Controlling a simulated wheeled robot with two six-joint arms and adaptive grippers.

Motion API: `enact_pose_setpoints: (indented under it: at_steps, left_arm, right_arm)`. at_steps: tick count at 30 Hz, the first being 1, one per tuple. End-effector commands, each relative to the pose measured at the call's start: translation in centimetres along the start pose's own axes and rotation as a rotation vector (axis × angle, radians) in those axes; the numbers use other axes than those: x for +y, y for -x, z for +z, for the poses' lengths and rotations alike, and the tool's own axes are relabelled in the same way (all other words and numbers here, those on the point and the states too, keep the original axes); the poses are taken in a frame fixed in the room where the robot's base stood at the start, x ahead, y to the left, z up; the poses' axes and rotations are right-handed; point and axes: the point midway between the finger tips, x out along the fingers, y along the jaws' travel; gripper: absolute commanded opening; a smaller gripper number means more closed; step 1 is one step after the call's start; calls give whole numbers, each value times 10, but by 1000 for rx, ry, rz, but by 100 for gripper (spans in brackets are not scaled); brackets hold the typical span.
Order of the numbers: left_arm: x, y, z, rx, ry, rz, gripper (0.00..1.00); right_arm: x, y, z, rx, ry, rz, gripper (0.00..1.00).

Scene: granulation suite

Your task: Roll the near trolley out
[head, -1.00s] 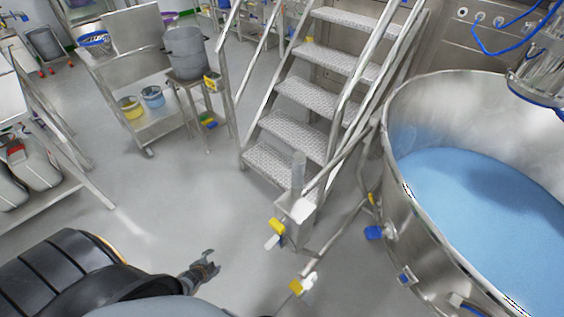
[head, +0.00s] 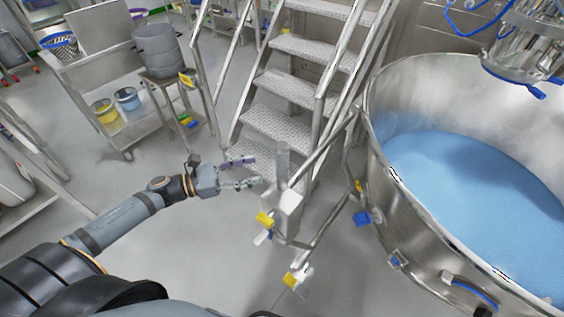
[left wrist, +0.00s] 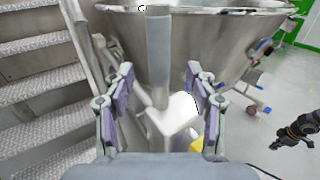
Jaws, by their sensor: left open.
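The near trolley carries a large round steel bowl (head: 375,130) with blue material inside, at the right of the head view. An upright steel post (head: 282,165) with a pale block stands at its left side, above casters with yellow pedals (head: 264,219). My left gripper (head: 256,170) is open and empty, just left of the post and pointing at it. In the left wrist view the post (left wrist: 157,60) shows between the open fingers, with the bowl (left wrist: 215,45) behind; I cannot tell if they touch. A dark gripper, seemingly my right one (left wrist: 297,135), shows at the right edge; its fingers are unclear.
Steel stairs with handrails (head: 285,85) stand close behind the post. A steel cart (head: 95,75) with buckets and a stand with a grey drum (head: 158,50) are at the back left. A mixer head (head: 525,50) hangs over the bowl. Floor at left centre is clear.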

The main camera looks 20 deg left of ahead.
Motion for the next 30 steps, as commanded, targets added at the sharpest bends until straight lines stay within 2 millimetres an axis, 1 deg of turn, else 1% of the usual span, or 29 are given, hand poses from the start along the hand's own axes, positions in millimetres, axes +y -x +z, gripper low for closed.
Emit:
enact_pose_setpoints:
  at_steps: [1,2,7,9,15,21,29,30]
  left_arm:
    - [0,-8,-4,-7,-3,1,57]
    - [1,-14,-5,-9,-4,2,57]
    - [2,-42,-1,-12,-1,6,57]
    - [2,-53,3,-14,2,8,57]
    - [2,-80,3,-10,5,8,57]
    - [2,-93,1,-4,3,7,57]
    - [2,-94,0,-2,3,6,57]
    - [2,-94,0,-2,3,6,54]
  right_arm:
    - [-1,-11,1,0,0,0,0]
    - [-1,-16,1,0,0,0,0]
    - [-2,-23,2,0,0,0,0]
    - [-2,-19,1,0,0,0,0]
    - [-2,-14,1,0,0,-1,0]
    - [-2,-12,1,0,0,-1,0]
    - [-2,-12,0,0,0,-1,0]
    - [-2,-12,0,0,0,-1,0]
